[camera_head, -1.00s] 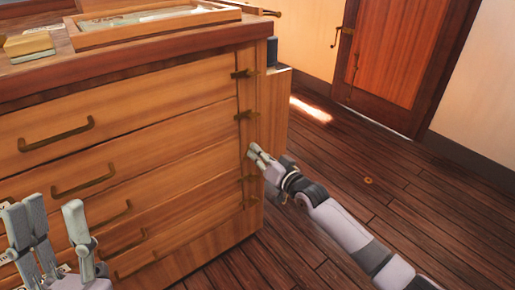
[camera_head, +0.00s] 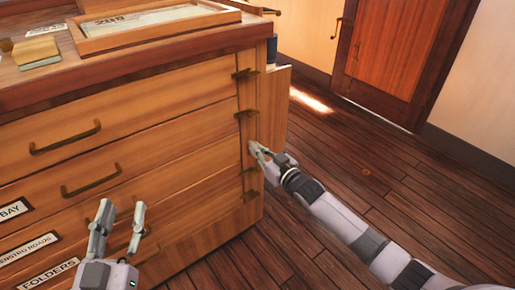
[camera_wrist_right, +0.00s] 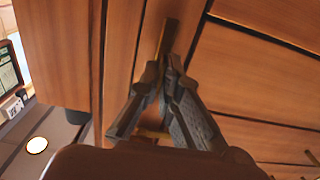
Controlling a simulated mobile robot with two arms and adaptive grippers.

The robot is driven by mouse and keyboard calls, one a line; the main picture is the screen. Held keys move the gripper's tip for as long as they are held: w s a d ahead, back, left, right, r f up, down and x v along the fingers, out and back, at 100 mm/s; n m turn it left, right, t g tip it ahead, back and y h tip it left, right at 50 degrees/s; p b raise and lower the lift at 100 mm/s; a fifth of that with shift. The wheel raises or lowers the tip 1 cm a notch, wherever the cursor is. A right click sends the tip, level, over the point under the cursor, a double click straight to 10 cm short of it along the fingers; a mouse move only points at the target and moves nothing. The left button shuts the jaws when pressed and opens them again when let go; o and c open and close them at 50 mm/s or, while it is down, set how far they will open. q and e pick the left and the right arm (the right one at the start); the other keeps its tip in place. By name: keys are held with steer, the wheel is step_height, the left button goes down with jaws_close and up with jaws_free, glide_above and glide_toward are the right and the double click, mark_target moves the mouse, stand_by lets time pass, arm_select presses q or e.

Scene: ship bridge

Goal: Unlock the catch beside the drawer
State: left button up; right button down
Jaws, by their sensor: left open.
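The wooden drawer chest (camera_head: 135,120) fills the left of the head view. Several dark brass catches line its right edge, including an upper one (camera_head: 245,73) and one below it (camera_head: 245,113). My right gripper (camera_head: 254,149) is at the strip beside the drawers, below those two. In the right wrist view, its fingertips (camera_wrist_right: 165,68) close around the lower end of a dark upright catch (camera_wrist_right: 169,38); the fingers hide part of it. My left gripper (camera_head: 120,222) is open and empty in front of the lower drawers.
Drawer handles (camera_head: 65,138) and label plates (camera_head: 28,248) project from the drawer fronts. A framed tray (camera_head: 150,22) and a small wooden block (camera_head: 35,50) lie on top. The plank floor (camera_head: 350,165) at right is clear up to the door (camera_head: 392,45).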

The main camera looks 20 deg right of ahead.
steer(key=shift+f, duration=0.1)
steer(key=c, duration=1.8)
jaws_free()
steer(key=v, duration=1.2)
